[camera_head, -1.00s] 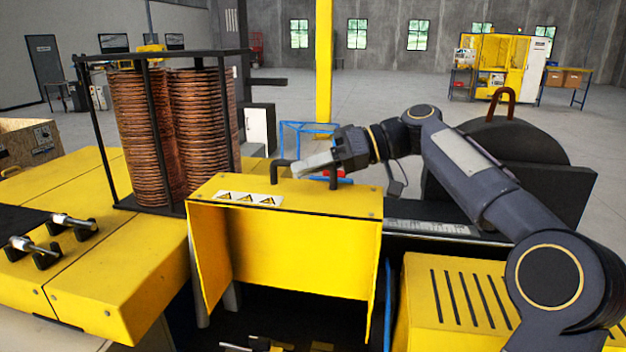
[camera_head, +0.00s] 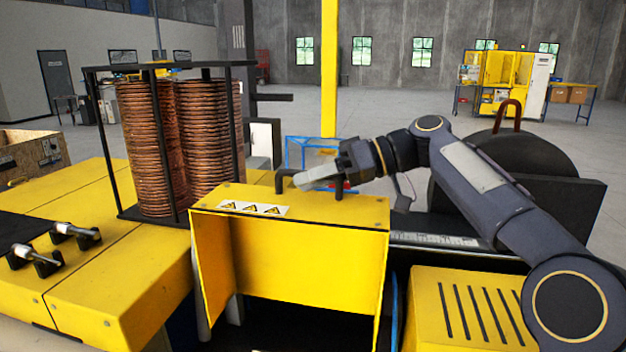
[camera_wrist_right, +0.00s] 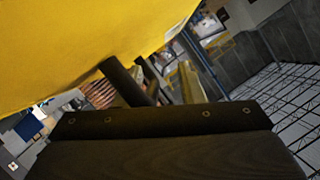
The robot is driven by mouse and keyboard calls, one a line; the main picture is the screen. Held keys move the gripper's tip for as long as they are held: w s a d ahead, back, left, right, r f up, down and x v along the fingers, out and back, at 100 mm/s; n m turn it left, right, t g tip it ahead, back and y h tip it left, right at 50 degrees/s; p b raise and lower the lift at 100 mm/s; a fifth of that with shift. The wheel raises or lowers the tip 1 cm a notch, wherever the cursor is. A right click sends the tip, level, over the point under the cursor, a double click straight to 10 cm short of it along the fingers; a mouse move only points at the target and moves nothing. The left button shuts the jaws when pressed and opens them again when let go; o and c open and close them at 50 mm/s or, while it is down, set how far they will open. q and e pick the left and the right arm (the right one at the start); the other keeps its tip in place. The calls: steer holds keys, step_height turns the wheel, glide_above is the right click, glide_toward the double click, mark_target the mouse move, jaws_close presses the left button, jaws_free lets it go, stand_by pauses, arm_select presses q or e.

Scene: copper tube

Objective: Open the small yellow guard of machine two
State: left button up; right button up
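The small yellow guard (camera_head: 290,255) stands at the front centre in the head view, a box-like hood with side walls and warning labels on its top. A black handle (camera_head: 284,180) rises from the back of its top. My right gripper (camera_head: 308,180) lies at this handle, its pale finger covering the middle of the bar. In the right wrist view a black handle post (camera_wrist_right: 128,80) runs from the yellow guard surface (camera_wrist_right: 75,45) down behind a dark bolted part. Whether the fingers are closed around the bar is hidden. My left gripper is not in view.
Copper coils (camera_head: 158,150) stand in a black rack at the left on a yellow machine bed (camera_head: 130,275). A slotted yellow cover (camera_head: 462,305) is at the right. A black drum (camera_head: 525,165) with a reddish-brown handle stands behind my right arm. A blue frame (camera_head: 300,150) is beyond.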

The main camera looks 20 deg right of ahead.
steer(key=v, duration=0.7)
steer(key=shift+s+d+r, duration=0.1)
steer(key=shift+d, duration=0.25)
steer(key=shift+p+v, duration=1)
steer(key=shift+v, duration=1.3)
steer(key=p+v, duration=0.2)
steer(key=v, duration=0.2)
steer(key=shift+d, duration=0.25)
